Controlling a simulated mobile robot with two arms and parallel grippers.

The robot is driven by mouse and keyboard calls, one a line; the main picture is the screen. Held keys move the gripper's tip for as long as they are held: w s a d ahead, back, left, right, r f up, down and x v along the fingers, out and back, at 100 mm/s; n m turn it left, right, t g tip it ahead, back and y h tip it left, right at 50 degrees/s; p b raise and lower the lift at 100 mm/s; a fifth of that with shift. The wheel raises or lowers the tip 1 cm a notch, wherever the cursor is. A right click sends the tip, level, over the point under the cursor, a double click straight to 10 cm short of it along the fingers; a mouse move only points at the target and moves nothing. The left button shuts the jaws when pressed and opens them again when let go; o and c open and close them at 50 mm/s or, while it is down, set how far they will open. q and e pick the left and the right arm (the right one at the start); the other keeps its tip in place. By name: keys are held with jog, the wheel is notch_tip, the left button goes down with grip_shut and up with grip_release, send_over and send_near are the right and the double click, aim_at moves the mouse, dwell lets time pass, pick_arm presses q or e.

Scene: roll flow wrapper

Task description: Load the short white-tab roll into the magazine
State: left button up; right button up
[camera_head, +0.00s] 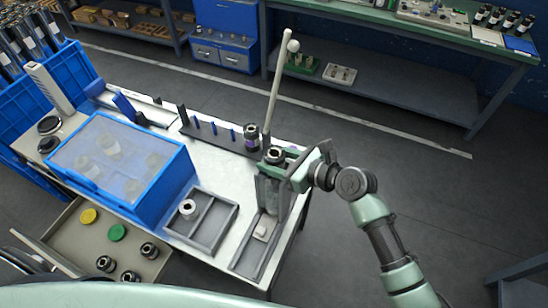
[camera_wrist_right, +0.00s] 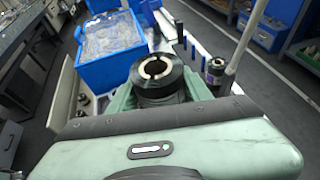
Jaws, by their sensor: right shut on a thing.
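My right gripper (camera_head: 273,168) is shut on a dark roll (camera_head: 274,155) with a pale core, held upright above the right end of the white table. The roll (camera_wrist_right: 157,72) also shows from above in the right wrist view, with its core opening facing up. No white tab can be made out on it. Another dark roll (camera_head: 252,138) with a purple band stands just behind it, at the right end of a dark rack (camera_head: 212,136) with blue and dark pegs. I cannot tell which fixture is the magazine. My left gripper is not in view.
A blue lidded bin (camera_head: 172,190) stands left on the table. A narrow grey channel (camera_head: 246,262) lies below the gripper. A tall pale rod (camera_head: 274,92) rises behind it. An open drawer (camera_head: 72,232) holds several rolls and discs.

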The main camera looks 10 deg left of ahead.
jog(key=shift+f+b, duration=0.3)
jog(key=shift+f, duration=0.65)
jog(key=o, duration=1.5)
jog(key=shift+o, duration=0.3)
jog(key=shift+d+f, duration=0.1)
jog(key=shift+s, duration=0.1)
jog(key=shift+s+d, duration=0.25)
jog(key=shift+d, duration=0.15)
jog(key=b+v, duration=0.1)
jog(key=v, duration=0.6)
jog(key=shift+w+r, duration=0.3)
jog(key=shift+r, duration=0.05)
